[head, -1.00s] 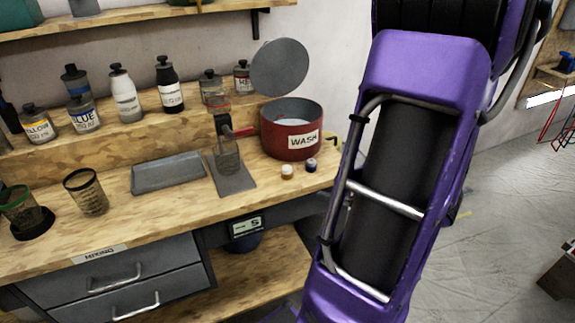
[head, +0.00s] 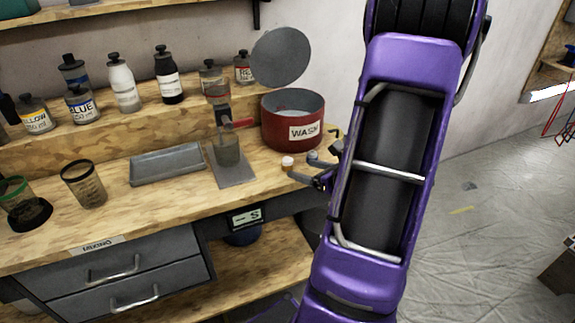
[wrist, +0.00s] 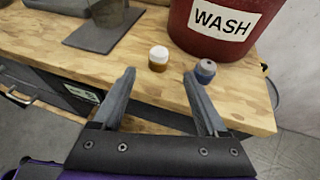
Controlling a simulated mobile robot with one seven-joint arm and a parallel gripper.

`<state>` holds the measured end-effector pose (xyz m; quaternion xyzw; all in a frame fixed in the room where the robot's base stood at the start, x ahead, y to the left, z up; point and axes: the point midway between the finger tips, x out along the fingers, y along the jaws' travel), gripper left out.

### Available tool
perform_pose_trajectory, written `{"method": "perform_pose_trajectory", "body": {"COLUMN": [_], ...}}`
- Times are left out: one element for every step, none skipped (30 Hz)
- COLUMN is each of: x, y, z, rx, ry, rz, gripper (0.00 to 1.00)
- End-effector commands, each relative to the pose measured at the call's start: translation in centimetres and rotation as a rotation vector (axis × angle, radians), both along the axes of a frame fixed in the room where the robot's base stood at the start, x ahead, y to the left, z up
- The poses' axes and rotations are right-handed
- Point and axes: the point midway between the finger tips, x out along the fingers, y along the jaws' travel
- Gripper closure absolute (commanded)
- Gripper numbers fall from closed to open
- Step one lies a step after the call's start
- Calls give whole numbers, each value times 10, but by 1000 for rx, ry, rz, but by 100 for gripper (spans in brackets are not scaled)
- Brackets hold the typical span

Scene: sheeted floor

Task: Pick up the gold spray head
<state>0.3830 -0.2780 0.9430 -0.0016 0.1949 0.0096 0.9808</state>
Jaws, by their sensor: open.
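The gold spray head (head: 287,163) is a small cylinder with a white top and a gold-brown lower part. It stands upright on the wooden bench, left of a similar blue-grey spray head (head: 312,157). In the wrist view the gold one (wrist: 158,58) shows just beyond the fingertips and between their lines, apart from both fingers. The blue-grey one (wrist: 205,70) is close to the right fingertip; I cannot tell whether they touch. My gripper (wrist: 160,76) is open and empty at the bench's front edge. In the head view my purple arm partly hides it.
A red WASH pot (head: 292,133) stands behind the spray heads. A grey plate (head: 231,168) with a clear cup (head: 227,148) is to the left, then a grey tray (head: 167,166). Bare wood surrounds the gold head at its front and left.

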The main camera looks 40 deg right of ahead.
Motion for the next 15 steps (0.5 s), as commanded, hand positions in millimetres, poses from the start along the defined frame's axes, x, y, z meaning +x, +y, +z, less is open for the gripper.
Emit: {"method": "perform_pose_trajectory", "body": {"x": [4, 7, 12, 16, 21, 26, 31, 35, 39, 42, 44, 46, 47, 47, 47], "y": [1, 1, 2, 2, 3, 4, 4, 3, 4, 4, 3, 3, 3, 3, 3], "z": [-2, -3, -5, -8, -10, -12, -14, -15, -17, -19, -19, -20, -20, -20, -20], "rx": [0, 0, 0, 0, 2, 2, 1, 0, 0, 0, -1, -1, -1, -1, -1], "ry": [0, 0, 0, 1, 1, 0, 0, 0, 1, 1, 1, 0, 0, 0, 0], "rz": [3, 3, 2, 3, 4, 2, 3, 3, 3, 3, 1, 0, 0, 0, 0], "gripper": [24, 24, 24, 24, 24, 24, 24, 24, 24, 24, 24, 24, 24, 24, 24]}}
